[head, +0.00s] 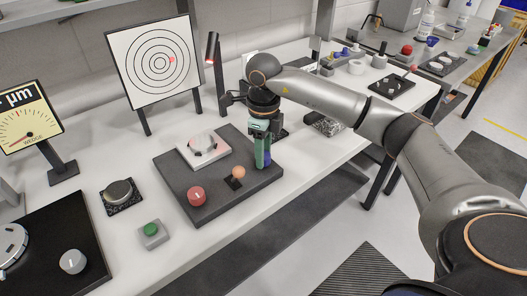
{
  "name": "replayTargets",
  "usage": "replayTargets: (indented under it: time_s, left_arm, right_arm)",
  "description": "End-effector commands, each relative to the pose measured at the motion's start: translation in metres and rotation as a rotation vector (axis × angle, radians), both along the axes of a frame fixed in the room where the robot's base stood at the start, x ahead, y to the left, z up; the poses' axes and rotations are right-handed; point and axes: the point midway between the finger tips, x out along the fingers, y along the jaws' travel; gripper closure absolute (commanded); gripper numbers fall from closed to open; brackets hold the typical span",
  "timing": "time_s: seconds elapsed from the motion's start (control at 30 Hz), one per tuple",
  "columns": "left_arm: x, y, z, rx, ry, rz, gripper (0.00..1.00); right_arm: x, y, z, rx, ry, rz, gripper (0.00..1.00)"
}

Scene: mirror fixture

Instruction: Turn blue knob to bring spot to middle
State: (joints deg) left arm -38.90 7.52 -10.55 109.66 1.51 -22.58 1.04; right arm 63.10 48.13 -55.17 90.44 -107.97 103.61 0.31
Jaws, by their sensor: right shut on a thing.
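The blue knob (267,158) is at the right corner of the dark fixture plate (180,181) and is mostly hidden by my fingers. My right gripper (262,163) points down at it from above and is shut on it. The white target board (122,44) with black rings stands at the back left. A pinkish-red spot (172,60) lies on it, right of the middle and slightly above it. My left gripper is not in view.
A red knob (197,195) and a small orange knob (238,171) sit on the fixture plate. A light square mount (203,148) stands at its back. A green button box (151,233) and a dial gauge (29,121) are to the left. A dark lamp-like post (212,50) stands behind.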

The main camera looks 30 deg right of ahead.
Motion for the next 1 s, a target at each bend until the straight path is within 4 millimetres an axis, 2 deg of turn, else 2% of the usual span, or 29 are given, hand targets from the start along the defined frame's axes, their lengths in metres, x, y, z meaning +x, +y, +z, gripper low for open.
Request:
replayTargets:
  time_s: [0.03,0.3,0.63,0.77,1.0]
  left_arm:
    - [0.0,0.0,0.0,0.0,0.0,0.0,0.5]
    - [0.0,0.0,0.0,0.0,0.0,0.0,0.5]
    - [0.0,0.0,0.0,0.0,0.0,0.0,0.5]
    - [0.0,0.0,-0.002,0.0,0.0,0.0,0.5]
    - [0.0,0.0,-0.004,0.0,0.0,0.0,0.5]
  right_arm:
    - [0.0,-0.001,0.001,-0.001,-0.002,-0.001,0.54]
    - [0.0,0.0,0.0,0.0,-0.001,0.0,0.26]
    - [0.001,0.0,0.006,0.001,-0.003,0.001,0.26]
    - [0.001,0.0,0.025,0.001,-0.007,0.002,0.26]
    - [0.001,0.0,0.08,0.001,-0.007,0.002,0.26]
